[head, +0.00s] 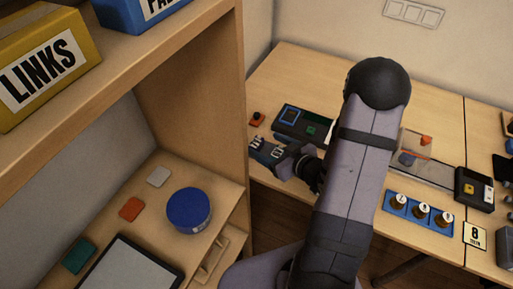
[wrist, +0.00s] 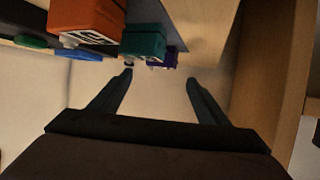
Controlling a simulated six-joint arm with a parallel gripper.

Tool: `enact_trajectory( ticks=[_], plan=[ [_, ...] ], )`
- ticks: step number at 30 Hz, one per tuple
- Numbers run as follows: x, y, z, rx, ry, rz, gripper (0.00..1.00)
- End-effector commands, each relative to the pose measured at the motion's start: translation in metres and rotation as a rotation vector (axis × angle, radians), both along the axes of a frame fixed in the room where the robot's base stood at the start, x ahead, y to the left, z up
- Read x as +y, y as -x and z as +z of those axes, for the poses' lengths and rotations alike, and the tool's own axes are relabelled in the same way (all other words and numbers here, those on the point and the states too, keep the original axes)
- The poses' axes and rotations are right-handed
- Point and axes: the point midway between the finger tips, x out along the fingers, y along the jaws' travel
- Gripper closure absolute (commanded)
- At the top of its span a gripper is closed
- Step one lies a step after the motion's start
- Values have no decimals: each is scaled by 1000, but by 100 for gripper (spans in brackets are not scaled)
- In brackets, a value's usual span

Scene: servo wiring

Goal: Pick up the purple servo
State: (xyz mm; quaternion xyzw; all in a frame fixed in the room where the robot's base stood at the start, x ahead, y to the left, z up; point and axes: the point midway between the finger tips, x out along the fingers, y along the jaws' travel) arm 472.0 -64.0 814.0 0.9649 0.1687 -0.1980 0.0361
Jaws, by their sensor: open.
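A small purple servo (wrist: 172,58) shows in the wrist view, just beyond my fingertips and beside a teal block-shaped servo (wrist: 143,42). Only a small part of the purple one is visible. A larger orange servo (wrist: 87,20) with a white label stands left of the teal one. My gripper (wrist: 158,79) is open, with its two dark fingers apart and nothing between them. In the head view I cannot make out the purple servo; my arm covers the middle of the picture.
A wooden panel (wrist: 282,70) runs close along the right of the wrist view. The head view shows a wooden shelf with a blue round tub (head: 188,212) and a yellow LINKS bin (head: 45,70). A blue holder (head: 418,216) with several bottles sits on the table at right.

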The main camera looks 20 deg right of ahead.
Motion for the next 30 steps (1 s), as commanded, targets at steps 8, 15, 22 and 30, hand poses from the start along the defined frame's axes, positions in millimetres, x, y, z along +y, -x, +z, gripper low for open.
enact_trajectory(
  ticks=[8,15,22,30],
  plan=[
    [5,-3,-1,-12,-7,9,30],
    [10,-17,-8,-11,-7,6,30],
    [13,-25,-12,-10,-7,7,30],
    [22,-53,-26,-10,-7,8,30]
  ],
)
